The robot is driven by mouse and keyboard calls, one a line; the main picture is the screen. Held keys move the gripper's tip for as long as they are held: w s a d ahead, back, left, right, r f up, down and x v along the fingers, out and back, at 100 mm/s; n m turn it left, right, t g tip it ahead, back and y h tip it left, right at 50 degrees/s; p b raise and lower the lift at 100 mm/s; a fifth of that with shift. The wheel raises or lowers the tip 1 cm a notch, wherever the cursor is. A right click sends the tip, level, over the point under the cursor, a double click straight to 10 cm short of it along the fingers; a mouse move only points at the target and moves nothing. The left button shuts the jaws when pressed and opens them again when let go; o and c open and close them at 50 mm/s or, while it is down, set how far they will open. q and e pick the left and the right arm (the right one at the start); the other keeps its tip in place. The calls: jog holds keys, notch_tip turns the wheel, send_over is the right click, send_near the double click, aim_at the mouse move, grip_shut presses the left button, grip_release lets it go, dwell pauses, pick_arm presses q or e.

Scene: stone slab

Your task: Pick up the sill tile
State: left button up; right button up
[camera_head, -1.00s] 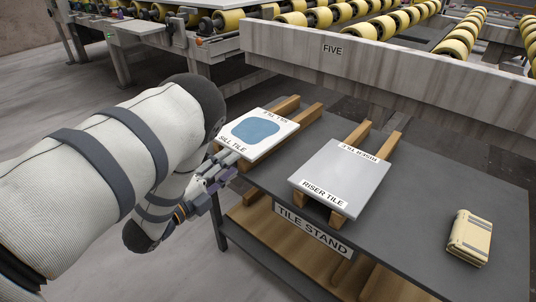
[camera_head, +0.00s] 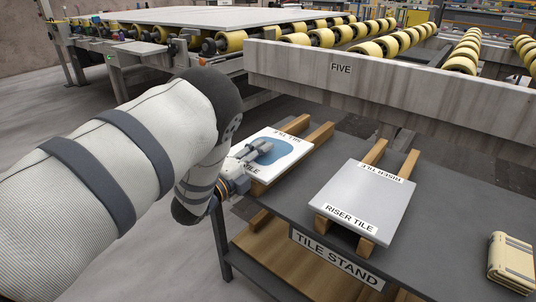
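The sill tile (camera_head: 295,145) is a white slab with a blue patch, lying on two wooden bearers at the left end of the tile stand (camera_head: 424,198). My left gripper (camera_head: 266,149) is over the near left part of the tile and hides some of its blue patch and label. Its fingers look close together, but whether they are open or shut, or touch the tile, I cannot tell. The grey riser tile (camera_head: 362,199) lies on its own bearers to the right. My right gripper is not in view.
A yellowish bound block (camera_head: 511,262) lies at the stand's right end. Behind the stand runs a grey beam marked FIVE (camera_head: 340,84), with yellow roller conveyors (camera_head: 370,47) beyond. The dark stand top between the riser tile and the block is clear.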

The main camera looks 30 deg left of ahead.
pick_arm(q)
grip_shut()
jog(key=shift+r, duration=0.15)
